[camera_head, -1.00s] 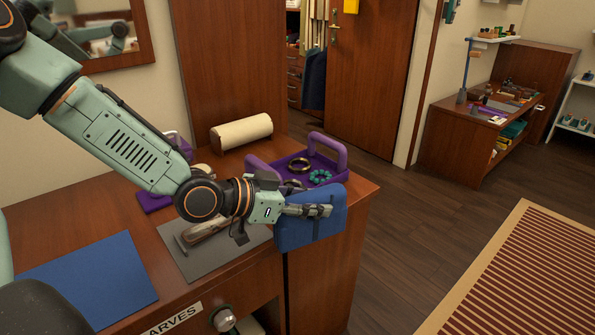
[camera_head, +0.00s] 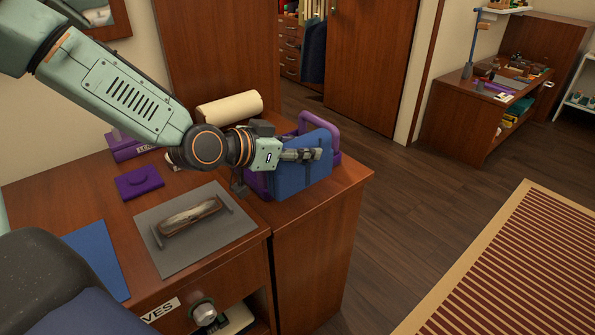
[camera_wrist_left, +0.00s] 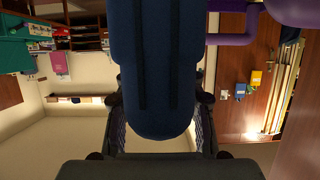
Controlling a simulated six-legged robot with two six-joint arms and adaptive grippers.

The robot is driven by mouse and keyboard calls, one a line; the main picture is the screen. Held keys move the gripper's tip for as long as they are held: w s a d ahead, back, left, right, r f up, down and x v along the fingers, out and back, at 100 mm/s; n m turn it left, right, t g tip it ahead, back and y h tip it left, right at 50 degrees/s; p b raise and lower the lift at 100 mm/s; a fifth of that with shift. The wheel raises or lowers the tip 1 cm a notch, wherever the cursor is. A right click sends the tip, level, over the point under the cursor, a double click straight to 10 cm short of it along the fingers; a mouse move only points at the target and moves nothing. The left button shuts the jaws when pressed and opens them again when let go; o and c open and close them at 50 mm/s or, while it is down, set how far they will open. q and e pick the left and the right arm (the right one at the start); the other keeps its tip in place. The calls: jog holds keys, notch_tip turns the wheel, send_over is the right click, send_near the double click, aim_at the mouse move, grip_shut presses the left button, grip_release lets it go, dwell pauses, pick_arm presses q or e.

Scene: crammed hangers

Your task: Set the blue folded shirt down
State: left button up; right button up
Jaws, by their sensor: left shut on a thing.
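The blue folded shirt (camera_head: 303,172) is held upright by my left gripper (camera_head: 303,155), above the right end of the wooden dresser top, in front of the purple tray. My left gripper is shut on it. In the left wrist view the shirt (camera_wrist_left: 154,60) fills the middle between the two fingers (camera_wrist_left: 155,135). Whether the shirt's lower edge touches the dresser top cannot be told. My right gripper is not in view.
A purple tray with raised handles (camera_head: 322,128) stands behind the shirt, largely hidden. A cream roll (camera_head: 230,108) lies at the back. A grey mat (camera_head: 170,258) bears a brown-handled brush (camera_head: 190,216). A blue mat (camera_head: 97,262) and a purple box (camera_head: 139,183) lie left. Open floor is at right.

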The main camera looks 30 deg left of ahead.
aim_at(300, 170)
pick_arm(q)
notch_tip(300, 170, down, 2)
jog(key=shift+a+f+b, duration=0.15)
jog(key=shift+f+b, duration=0.1)
jog(key=shift+b, duration=0.1)
notch_tip(300, 170, down, 2)
jog(key=shift+s+f+b, duration=0.1)
jog(key=shift+b, duration=0.5)
jog(key=shift+f, duration=0.35)
jog(key=shift+w, duration=0.25)
jog(key=shift+s+f, duration=0.1)
jog(key=shift+s, duration=0.05)
jog(key=o, duration=0.8)
jog(key=shift+c, duration=0.2)
jog(key=o, duration=0.5)
